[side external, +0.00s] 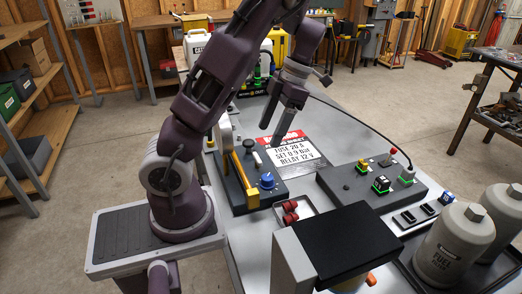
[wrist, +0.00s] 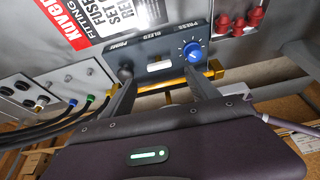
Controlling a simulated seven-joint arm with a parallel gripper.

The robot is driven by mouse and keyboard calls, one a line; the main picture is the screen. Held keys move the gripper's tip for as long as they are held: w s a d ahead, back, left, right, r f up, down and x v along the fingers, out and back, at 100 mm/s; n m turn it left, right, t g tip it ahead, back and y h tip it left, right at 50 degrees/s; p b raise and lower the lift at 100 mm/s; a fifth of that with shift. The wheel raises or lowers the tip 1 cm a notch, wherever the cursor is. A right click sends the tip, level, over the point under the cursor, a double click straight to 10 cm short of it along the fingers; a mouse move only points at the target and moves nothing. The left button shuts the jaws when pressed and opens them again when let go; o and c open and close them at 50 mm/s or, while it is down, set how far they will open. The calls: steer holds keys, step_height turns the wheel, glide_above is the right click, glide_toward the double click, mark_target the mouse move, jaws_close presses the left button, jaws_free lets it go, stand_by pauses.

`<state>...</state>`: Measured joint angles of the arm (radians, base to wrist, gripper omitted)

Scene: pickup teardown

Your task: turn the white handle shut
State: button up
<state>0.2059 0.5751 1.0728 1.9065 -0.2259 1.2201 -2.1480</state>
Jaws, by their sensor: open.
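The white handle (wrist: 160,66) looks like a small pale block under the BLEED label on the dark panel box (wrist: 145,48), in the wrist view. It sits between a black knob (wrist: 125,72) and a blue dial (wrist: 193,52). My gripper (side external: 271,136) is above the far end of the panel box (side external: 277,190) there. In the wrist view my gripper (wrist: 162,88) is open and empty, its fingers apart on either side of the handle's line. I see no contact with the handle.
A yellow bar (side external: 245,178) runs along the panel box's near side. A red-and-white label sheet (side external: 296,152) lies behind it. A grey switch box (side external: 372,185) with a black cable stands right. Red fittings (side external: 290,211) and a black-topped block (side external: 335,245) stand in front.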

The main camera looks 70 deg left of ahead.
mark_target(258, 157)
steer(key=x, duration=0.7)
steer(key=shift+a, duration=0.1)
steer(key=c, duration=1.4)
steer(key=shift+o, duration=0.2)
steer(key=m, duration=0.1)
steer(key=m+y, duration=0.1)
steer(key=m, duration=0.2)
steer(key=shift+s+d+y, duration=0.1)
steer(key=shift+d+y, duration=0.15)
steer(key=shift+y, duration=0.05)
steer(key=m, duration=0.2)
steer(key=m+t+y, duration=0.1)
steer(key=m, duration=0.1)
steer(key=shift+s+d+m, duration=0.1)
steer(key=shift+d+m, duration=0.05)
steer(key=shift+m, duration=0.15)
steer(key=m, duration=0.2)
steer(key=m+t+y, duration=0.1)
steer(key=m, duration=0.1)
steer(key=shift+s+d+m+t, duration=0.1)
steer(key=shift+s+m+t, duration=0.1)
steer(key=shift+m+t, duration=0.1)
steer(key=shift+s+m+t+y, duration=0.1)
steer(key=shift+m+t+y, duration=0.25)
steer(key=shift+m, duration=0.75)
steer(key=shift+s+m+t+y, duration=0.15)
steer(key=shift+m+t, duration=0.4)
steer(key=shift+m, duration=0.55)
